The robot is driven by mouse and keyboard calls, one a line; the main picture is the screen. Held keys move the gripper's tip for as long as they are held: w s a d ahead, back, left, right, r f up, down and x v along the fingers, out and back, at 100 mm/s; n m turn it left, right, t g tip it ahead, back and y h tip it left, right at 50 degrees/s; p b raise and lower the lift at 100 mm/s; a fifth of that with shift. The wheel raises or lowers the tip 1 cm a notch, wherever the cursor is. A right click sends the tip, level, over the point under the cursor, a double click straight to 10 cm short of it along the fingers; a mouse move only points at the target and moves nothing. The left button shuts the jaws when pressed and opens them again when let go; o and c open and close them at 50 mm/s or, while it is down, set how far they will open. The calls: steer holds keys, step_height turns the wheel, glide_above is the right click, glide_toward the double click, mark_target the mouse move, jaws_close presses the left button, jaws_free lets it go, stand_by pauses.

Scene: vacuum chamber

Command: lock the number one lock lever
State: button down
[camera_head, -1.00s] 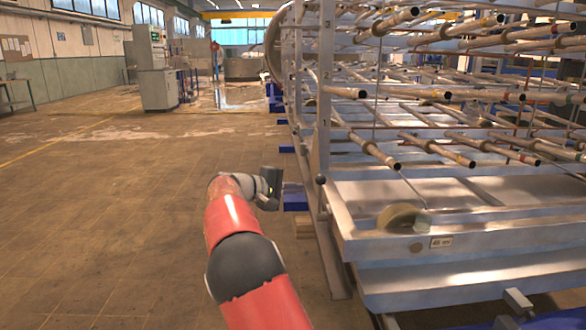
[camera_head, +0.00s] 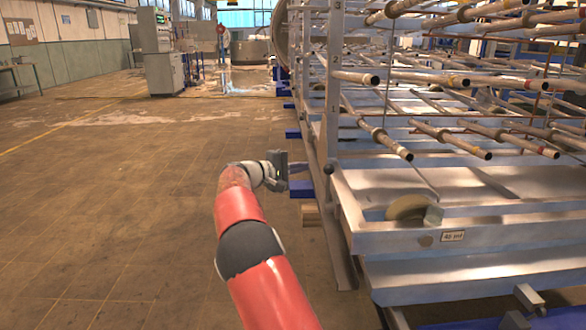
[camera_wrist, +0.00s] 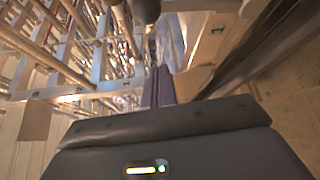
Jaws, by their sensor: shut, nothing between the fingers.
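A dark round knob (camera_head: 328,168), which looks like the end of a lock lever, sits on the near upright of the metal rack (camera_head: 332,95). In the wrist view the dark knob (camera_wrist: 146,10) is at the top edge, cut off by the frame. My gripper (camera_head: 301,168) is just left of the upright, near the knob's height in the picture. In the wrist view its dark fingers (camera_wrist: 158,86) are together and empty, pointing towards the knob, with a visible gap. The lever's arm is mostly hidden.
The rack carries several long tubes (camera_head: 450,140) that stick out at right. A metal tray edge with a round wheel (camera_head: 408,207) lies at its lower front. Blue blocks (camera_head: 300,188) stand low beside the rack. The brown floor (camera_head: 120,220) at left is clear.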

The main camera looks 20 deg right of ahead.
mark_target(328, 188)
steer(key=shift+s+d+r, duration=0.1)
steer(key=shift+s+d, duration=0.35)
steer(key=shift+d, duration=0.3)
steer(key=shift+s+d, duration=0.5)
steer(key=shift+d, duration=0.2)
steer(key=shift+s+d+r, duration=0.1)
steer(key=shift+s+d, duration=0.35)
steer(key=shift+d, duration=0.3)
steer(key=shift+f, duration=0.15)
